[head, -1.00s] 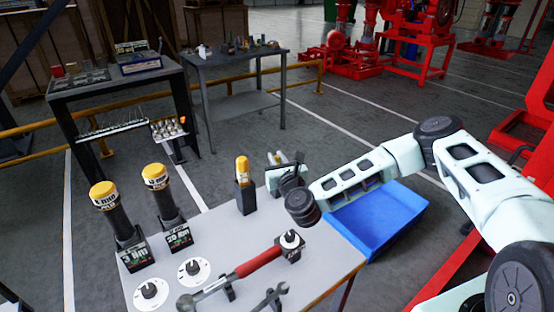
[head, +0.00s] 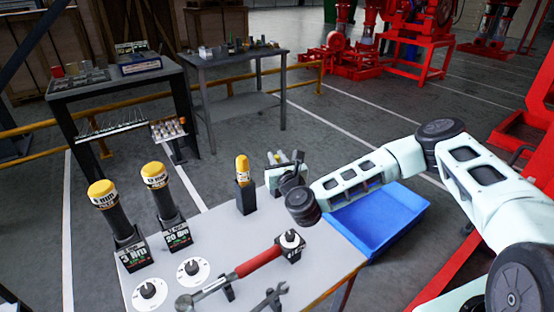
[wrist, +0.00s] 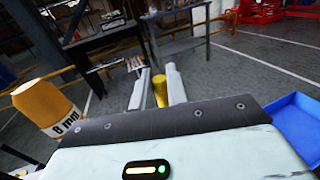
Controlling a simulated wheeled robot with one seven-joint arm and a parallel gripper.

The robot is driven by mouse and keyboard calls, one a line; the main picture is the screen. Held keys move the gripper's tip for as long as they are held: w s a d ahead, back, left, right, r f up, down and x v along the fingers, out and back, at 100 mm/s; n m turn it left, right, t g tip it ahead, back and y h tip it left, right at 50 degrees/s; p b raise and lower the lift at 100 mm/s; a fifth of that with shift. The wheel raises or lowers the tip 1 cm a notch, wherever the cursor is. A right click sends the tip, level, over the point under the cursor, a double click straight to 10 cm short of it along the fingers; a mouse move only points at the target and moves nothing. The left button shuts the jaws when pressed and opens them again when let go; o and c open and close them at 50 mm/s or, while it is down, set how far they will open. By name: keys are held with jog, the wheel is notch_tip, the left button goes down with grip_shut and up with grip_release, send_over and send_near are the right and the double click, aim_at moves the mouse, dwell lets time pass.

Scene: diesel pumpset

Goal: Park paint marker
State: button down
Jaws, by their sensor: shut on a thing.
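My gripper (head: 280,162) is above the back right of the grey table, at the far end of my arm. In the wrist view its two fingers (wrist: 158,88) are shut on a yellow thing, which I take to be the paint marker (wrist: 160,92). Only its yellow part shows between the fingers; its lower part is hidden by my gripper. In the head view the marker is just a small yellow patch. A black holder (head: 245,198) with a yellow-topped item (head: 242,168) stands upright on the table, left of my gripper.
Two yellow-capped black tubes (head: 121,222) (head: 165,200) stand at the table's left. A blue tray (head: 400,208) is on the right. A yellow rail and other benches stand behind.

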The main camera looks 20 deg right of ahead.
jog(key=shift+f+b, duration=0.9)
jog(key=shift+f, duration=0.15)
dwell(0.4)
jog(key=c, duration=1.3)
grip_release()
jog(key=shift+s, duration=0.1)
jog(key=s+b, duration=0.3)
jog(key=s, duration=1.4)
jog(key=shift+s, duration=0.15)
